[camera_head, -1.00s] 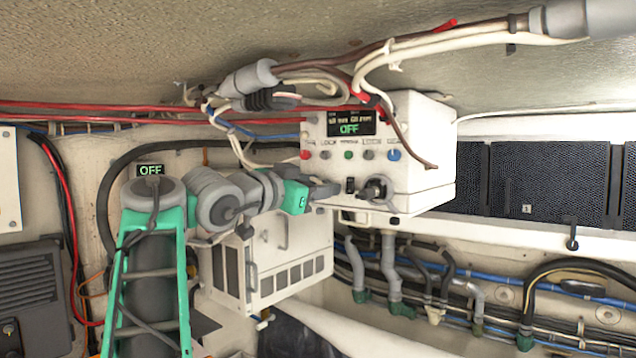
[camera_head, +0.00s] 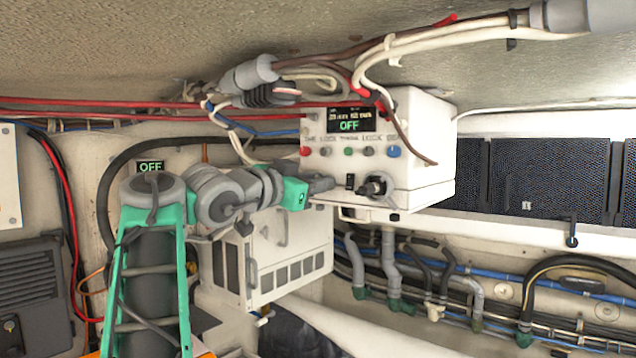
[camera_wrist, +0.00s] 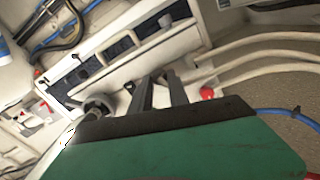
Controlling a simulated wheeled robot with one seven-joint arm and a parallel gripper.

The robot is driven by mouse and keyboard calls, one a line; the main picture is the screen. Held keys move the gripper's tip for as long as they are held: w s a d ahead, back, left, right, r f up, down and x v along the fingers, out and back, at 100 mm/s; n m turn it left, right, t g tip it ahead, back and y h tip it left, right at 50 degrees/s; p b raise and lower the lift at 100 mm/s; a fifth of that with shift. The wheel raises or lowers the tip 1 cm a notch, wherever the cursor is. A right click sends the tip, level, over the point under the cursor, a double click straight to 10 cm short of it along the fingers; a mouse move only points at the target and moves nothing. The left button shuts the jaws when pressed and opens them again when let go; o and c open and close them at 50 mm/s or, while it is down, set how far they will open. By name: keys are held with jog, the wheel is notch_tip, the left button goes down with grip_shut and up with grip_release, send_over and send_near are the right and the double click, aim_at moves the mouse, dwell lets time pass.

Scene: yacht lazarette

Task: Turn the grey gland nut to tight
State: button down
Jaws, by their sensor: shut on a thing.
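My gripper (camera_head: 322,185) reaches from the left to the lower left front of the white control box (camera_head: 432,150). In the wrist view its two dark fingers (camera_wrist: 159,92) stand close together. They are shut on a small grey part at their tips, which I take for the grey gland nut; it is mostly hidden by the fingers, and its tightness cannot be read. A grey ring with a black knob (camera_head: 376,187) sits to the right of the gripper on the box front, apart from it.
A row of coloured buttons (camera_head: 348,152) is just above my gripper. Loose red, brown and white cables (camera_head: 400,125) hang over the box. A white vented unit (camera_head: 290,270) is below. Pipes (camera_head: 390,270) run along the wall at lower right.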

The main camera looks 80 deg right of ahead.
jog(key=m+b, duration=0.2)
jog(key=m, duration=0.6)
jog(key=m+b, duration=0.2)
jog(key=m, duration=0.6)
jog(key=m+b, duration=0.2)
jog(key=m, duration=0.5)
jog(key=shift+f+m+b, duration=0.25)
jog(key=shift+m+b, duration=0.15)
dwell(0.5)
jog(key=c, duration=1.3)
grip_release()
jog(key=shift+o, duration=0.2)
